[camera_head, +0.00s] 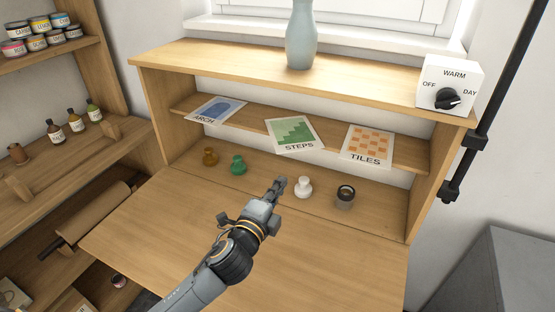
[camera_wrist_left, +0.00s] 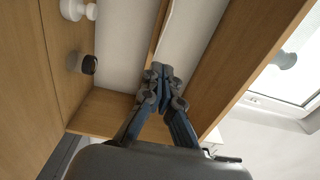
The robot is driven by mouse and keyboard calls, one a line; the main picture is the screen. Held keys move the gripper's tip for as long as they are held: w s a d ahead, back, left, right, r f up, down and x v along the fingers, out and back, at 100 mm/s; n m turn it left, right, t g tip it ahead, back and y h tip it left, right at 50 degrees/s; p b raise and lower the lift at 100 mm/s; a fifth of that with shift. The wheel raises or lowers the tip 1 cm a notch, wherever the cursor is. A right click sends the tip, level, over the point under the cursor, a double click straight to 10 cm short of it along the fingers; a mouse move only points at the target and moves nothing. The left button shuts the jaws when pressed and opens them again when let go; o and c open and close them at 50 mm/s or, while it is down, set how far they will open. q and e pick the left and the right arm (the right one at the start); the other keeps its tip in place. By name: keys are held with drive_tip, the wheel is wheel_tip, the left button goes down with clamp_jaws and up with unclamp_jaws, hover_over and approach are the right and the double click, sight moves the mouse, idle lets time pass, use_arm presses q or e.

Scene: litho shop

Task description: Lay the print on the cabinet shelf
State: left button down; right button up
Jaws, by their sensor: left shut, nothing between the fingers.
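Three prints show at the middle shelf (camera_head: 245,120) of the cabinet: the blue ARCH print (camera_head: 217,109) at left, the green STEPS print (camera_head: 294,134) in the middle and the orange TILES print (camera_head: 367,146) at right. All seem to reach past the shelf's front edge. My left gripper (camera_head: 279,185) is shut and empty over the desk surface, in front of and below the STEPS print. In the left wrist view its fingertips (camera_wrist_left: 160,72) are together near the shelf edge. My right gripper is not in view.
Amber (camera_head: 210,156), green (camera_head: 238,164) and white (camera_head: 303,187) knobbed objects and a dark-topped jar (camera_head: 345,196) stand below the shelf. A vase (camera_head: 301,36) and a dial box (camera_head: 449,84) stand on the cabinet top. The front desk surface (camera_head: 150,235) is largely clear.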

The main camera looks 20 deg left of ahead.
use_arm(q)
drive_tip(key=w+a+p, duration=0.2)
drive_tip(key=w, duration=0.7)
drive_tip(key=shift+w+a, duration=0.25)
